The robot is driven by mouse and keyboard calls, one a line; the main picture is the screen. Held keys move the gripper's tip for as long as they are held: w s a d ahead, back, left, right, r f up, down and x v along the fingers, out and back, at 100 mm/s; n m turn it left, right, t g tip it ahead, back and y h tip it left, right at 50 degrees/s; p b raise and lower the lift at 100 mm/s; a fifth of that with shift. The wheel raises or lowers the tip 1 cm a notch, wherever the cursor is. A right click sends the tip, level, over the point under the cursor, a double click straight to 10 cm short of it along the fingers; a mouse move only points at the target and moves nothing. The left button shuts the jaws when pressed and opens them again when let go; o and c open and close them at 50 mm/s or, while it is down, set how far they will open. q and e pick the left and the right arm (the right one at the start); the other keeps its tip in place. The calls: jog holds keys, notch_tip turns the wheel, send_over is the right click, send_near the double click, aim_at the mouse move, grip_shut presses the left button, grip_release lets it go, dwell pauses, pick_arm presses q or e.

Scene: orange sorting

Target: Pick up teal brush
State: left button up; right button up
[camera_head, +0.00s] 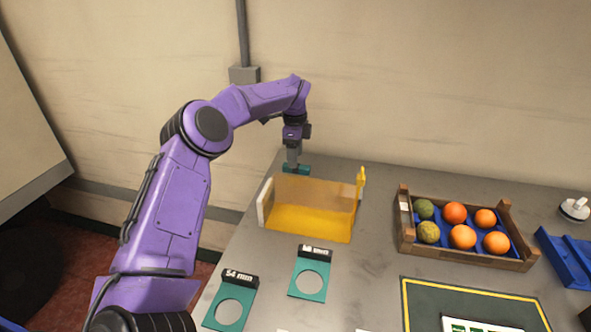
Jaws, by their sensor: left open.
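A small teal object (303,171), which looks like the teal brush, lies on the table behind the yellow see-through bin. Only part of it shows. My left gripper (292,168) reaches down over it from above, with its jaws open. The fingertips are at or just above the teal object. I cannot tell whether they touch it or straddle it. My right gripper is not in view.
The yellow bin (310,222) stands just in front of my left gripper. Two teal ring gauges (309,292) (215,318) lie nearer. A wooden crate (460,257) holds several oranges and green fruits. A bordered mat (425,300) and blue tray (560,258) are at right.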

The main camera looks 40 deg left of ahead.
aim_at(296, 171)
pick_arm(q)
jog(key=f, duration=0.2)
jog(key=w+f+p, duration=0.1)
jog(key=f, duration=0.2)
jog(key=shift+d+f, duration=0.15)
jog(key=shift+f, duration=0.05)
jog(key=shift+w+f, duration=0.1)
jog(key=shift+f, duration=0.15)
jog(key=shift+s+r, duration=0.25)
jog(key=shift+s, duration=0.15)
jog(key=shift+c, duration=0.6)
jog(key=c, duration=0.5)
jog(key=shift+w, duration=0.1)
jog(key=c, duration=0.4)
jog(key=shift+r, duration=0.1)
jog(key=shift+c, duration=0.2)
